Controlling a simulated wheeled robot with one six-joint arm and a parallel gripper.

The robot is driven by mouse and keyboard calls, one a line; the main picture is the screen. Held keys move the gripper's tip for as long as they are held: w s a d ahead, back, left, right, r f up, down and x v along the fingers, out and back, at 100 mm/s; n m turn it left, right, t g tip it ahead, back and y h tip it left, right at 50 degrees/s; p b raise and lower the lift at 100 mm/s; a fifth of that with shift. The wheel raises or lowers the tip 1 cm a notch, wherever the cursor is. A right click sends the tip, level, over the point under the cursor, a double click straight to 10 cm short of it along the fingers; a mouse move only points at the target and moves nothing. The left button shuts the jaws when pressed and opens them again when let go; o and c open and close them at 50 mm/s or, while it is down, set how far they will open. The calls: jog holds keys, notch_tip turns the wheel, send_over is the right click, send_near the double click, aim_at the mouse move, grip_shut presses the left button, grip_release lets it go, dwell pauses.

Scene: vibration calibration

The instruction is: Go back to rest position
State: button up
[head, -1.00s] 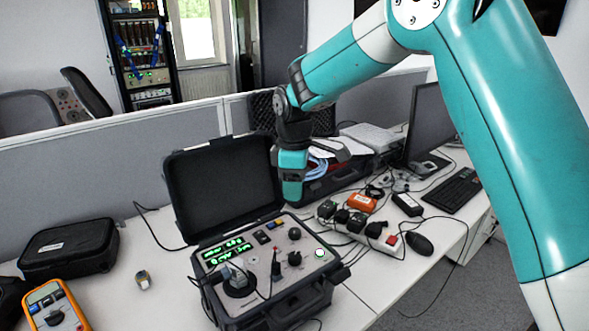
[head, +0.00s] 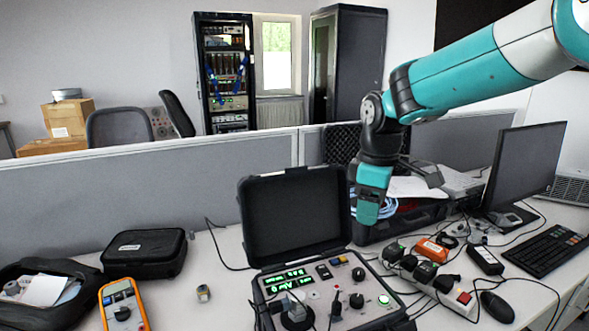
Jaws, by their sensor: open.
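My teal and black arm reaches in from the upper right of the head view. Its wrist hangs in the air beside the open lid of the black calibrator case (head: 292,215). My gripper (head: 428,173) shows small and grey to the right of the wrist, pointing away from the case. It is open, with nothing seen in it, and its fingers are partly hard to make out against the clutter behind. The calibrator panel (head: 325,290) has lit green digits, knobs and a green-lit button. A small sensor-like piece (head: 295,307) stands on the panel's lower left.
An orange multimeter (head: 122,305), a closed black pouch (head: 145,253) and an open bag (head: 45,290) lie at left. A power strip (head: 455,293), monitor (head: 525,165), keyboard (head: 545,250) and mouse (head: 497,307) are at right. A grey partition (head: 150,190) runs behind the desk.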

jog(key=s+a+m+y, duration=0.2)
jog(key=s, duration=1.2)
jog(key=s+a+r+m+y, duration=0.1)
jog(key=s+a+m, duration=0.1)
jog(key=s, duration=1.1)
jog(key=shift+s+r+m+y, duration=0.3)
jog(key=shift+s+m+y, duration=0.1)
jog(key=shift+m, duration=0.2)
jog(key=shift+d, duration=0.1)
